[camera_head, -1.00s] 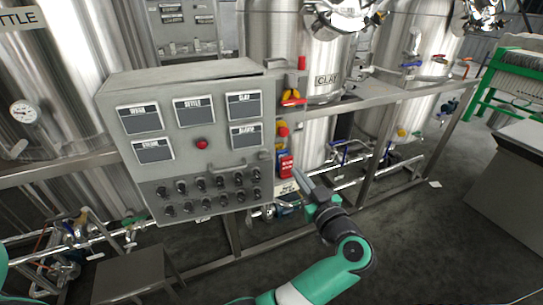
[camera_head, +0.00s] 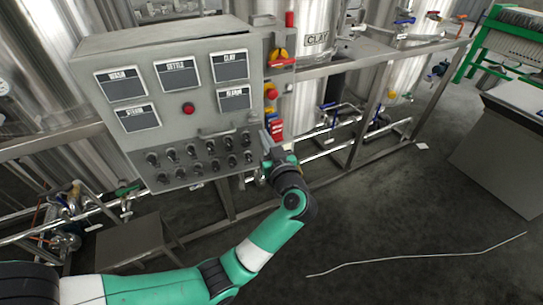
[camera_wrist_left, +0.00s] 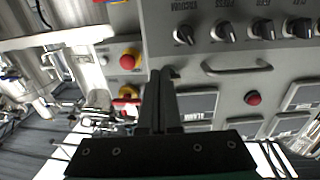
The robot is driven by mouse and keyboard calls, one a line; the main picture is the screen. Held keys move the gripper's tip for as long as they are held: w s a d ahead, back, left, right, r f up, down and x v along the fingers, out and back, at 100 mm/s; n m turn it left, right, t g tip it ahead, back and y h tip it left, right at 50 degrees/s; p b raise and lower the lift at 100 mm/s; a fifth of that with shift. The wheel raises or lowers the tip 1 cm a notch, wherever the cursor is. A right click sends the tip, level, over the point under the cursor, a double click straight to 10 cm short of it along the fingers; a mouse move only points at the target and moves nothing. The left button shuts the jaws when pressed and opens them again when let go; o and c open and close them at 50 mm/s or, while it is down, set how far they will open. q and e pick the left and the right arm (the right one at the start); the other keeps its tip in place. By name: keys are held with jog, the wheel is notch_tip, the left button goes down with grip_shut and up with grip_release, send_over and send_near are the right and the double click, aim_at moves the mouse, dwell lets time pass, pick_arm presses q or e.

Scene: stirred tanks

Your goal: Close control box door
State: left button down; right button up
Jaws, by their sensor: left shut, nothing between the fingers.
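The grey control box (camera_head: 165,45) stands at upper left in the head view. Its front door (camera_head: 160,137) carries labelled panels, a red button (camera_head: 188,108), a handle (camera_head: 217,132) and rows of black knobs. The door looks close to the box body; I cannot tell whether a small gap remains. My left gripper (camera_head: 268,152) is at the door's lower right edge, partly hidden by its wrist. In the left wrist view the picture is upside down: the fingers (camera_wrist_left: 163,78) are together and empty, by the door edge near the handle (camera_wrist_left: 235,68). Contact is unclear. My right gripper is not in view.
Red and yellow switches (camera_head: 270,90) sit just right of the box. A steel frame rail (camera_head: 350,65), pipes and tanks stand behind. A small metal table (camera_head: 125,245) is below the box. Floor at lower right is clear except for a thin pale line (camera_head: 420,256).

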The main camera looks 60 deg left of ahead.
aim_at(260, 128)
pick_arm(q)
jog(key=a, duration=0.1)
jog(key=a+b, duration=0.1)
jog(key=a, duration=0.1)
jog(key=a+b, duration=0.1)
jog(key=shift+w+a, duration=0.25)
jog(key=shift+w, duration=0.05)
